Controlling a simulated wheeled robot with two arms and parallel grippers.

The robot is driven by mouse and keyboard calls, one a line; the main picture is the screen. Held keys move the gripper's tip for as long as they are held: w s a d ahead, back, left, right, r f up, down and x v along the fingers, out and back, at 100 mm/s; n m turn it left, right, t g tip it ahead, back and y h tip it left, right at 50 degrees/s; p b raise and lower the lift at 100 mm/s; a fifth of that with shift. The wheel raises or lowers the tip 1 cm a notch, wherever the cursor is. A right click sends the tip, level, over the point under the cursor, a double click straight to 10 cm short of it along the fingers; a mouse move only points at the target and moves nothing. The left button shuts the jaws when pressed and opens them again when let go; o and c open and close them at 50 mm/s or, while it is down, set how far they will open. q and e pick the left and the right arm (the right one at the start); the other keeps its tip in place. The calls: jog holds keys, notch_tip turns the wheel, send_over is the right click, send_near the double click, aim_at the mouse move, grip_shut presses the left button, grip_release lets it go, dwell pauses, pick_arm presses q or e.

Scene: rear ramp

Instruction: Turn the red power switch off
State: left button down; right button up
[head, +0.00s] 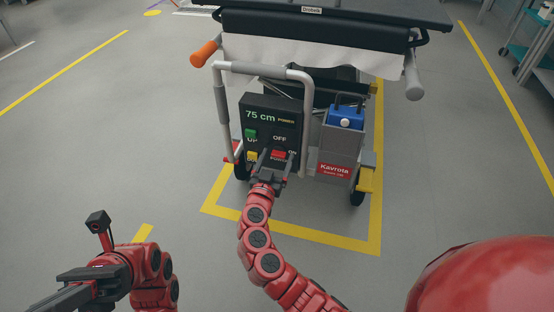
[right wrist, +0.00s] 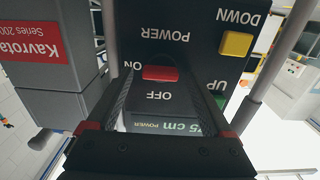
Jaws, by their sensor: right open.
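The red power switch (head: 279,153) sits on the black control box (head: 257,101) at the rear of the cart, with OFF above it and ON at its lower right. In the right wrist view, upside down, the switch (right wrist: 160,73) shows between my right gripper's fingertips (right wrist: 161,84). That gripper (head: 270,160) is open and close in front of the panel. I cannot tell whether it touches the switch, or which way the switch is tipped. My left gripper (head: 52,300) is low at the left, away from the box and partly cut off.
A green UP button (head: 250,133) and a yellow DOWN button (head: 252,156) sit left of the switch. A grey push frame (head: 307,110) surrounds the box. A grey Kavrota unit (head: 338,147) with a blue top stands at the right. The floor around the cart is clear.

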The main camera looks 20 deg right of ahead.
jog(key=shift+w+d, duration=0.15)
jog(key=shift+w, duration=0.05)
grip_shut()
dwell(0.4)
